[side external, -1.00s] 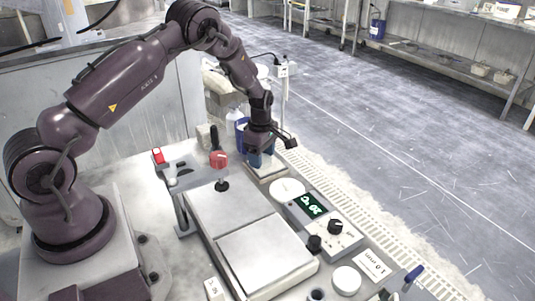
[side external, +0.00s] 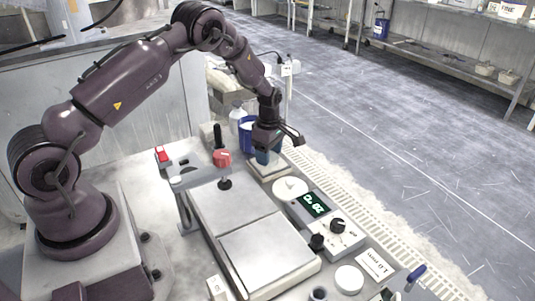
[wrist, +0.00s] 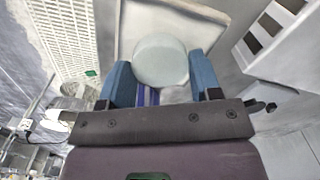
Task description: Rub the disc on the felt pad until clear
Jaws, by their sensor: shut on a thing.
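My gripper (side external: 267,156) points down over a pale square pad (side external: 279,174) in a light frame, at the far end of the bench. In the wrist view, the blue fingers of my gripper (wrist: 162,65) sit on either side of a pale round disc (wrist: 160,58) and hold it. The pad's light face and tan border (wrist: 203,14) show behind the disc. In the side view the fingers hide the disc. I cannot tell whether it touches the pad.
Two flat grey platens (side external: 268,252) lie toward the front. A control box with a lit display (side external: 314,204) and black knobs stands to their right. A red knob (side external: 221,158) and a blue container (side external: 246,134) are left of my gripper. White round pieces (side external: 348,279) lie nearby.

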